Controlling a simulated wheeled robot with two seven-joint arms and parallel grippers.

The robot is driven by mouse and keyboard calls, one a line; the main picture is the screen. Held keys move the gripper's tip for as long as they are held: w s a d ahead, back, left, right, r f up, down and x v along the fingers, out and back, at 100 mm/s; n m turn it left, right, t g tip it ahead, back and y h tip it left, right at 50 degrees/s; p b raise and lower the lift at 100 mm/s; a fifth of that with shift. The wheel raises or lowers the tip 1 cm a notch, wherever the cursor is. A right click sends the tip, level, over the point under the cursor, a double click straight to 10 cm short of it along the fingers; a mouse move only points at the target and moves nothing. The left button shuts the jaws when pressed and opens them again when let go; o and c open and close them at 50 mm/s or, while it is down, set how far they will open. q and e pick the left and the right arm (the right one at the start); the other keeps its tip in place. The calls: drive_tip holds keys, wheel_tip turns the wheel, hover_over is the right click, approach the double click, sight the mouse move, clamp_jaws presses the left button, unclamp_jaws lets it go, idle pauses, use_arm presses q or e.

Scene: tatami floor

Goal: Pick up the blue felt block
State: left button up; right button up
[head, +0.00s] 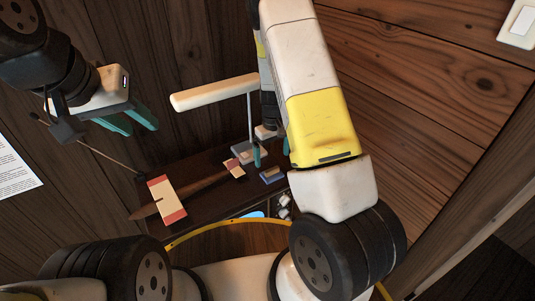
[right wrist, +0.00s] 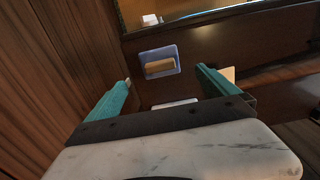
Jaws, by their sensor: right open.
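The blue felt block (head: 272,175) lies on the dark shelf with a tan piece on top. In the right wrist view the blue block (right wrist: 172,53) lies beyond the fingertips, roughly between them and apart from them. My right gripper (head: 272,150) is open and empty above and behind the block in the head view; its two teal fingers (right wrist: 163,74) are spread in the wrist view. My left gripper (head: 142,130) hangs at the left, away from the block, with its teal fingers apart and nothing between them.
A white lamp bar (head: 215,92) on a thin post stands behind the shelf. A grey box (head: 243,151) is near my right gripper. A red and cream piece (head: 165,198) lies on the dark shelf (head: 215,205) at left. Wood walls close in behind and right.

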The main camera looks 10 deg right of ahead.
sight(272, 169)
wheel_tip(272, 169, down, 8)
drive_tip(key=shift+s+r, duration=0.1)
drive_tip(key=c, duration=1.5)
drive_tip(key=shift+o, duration=0.2)
drive_tip(key=shift+r, duration=0.15)
drive_tip(key=shift+r, duration=0.5)
wheel_tip(272, 169, up, 2)
drive_tip(key=shift+r, duration=0.15)
drive_tip(key=s+a, duration=0.3)
drive_tip(key=s, duration=0.4)
drive_tip(key=s+a+r, duration=0.1)
drive_tip(key=s+a, duration=0.3)
drive_tip(key=s, duration=0.3)
drive_tip(key=shift+s+r, duration=0.15)
drive_tip(key=shift+r, duration=0.1)
drive_tip(key=shift+a, duration=0.1)
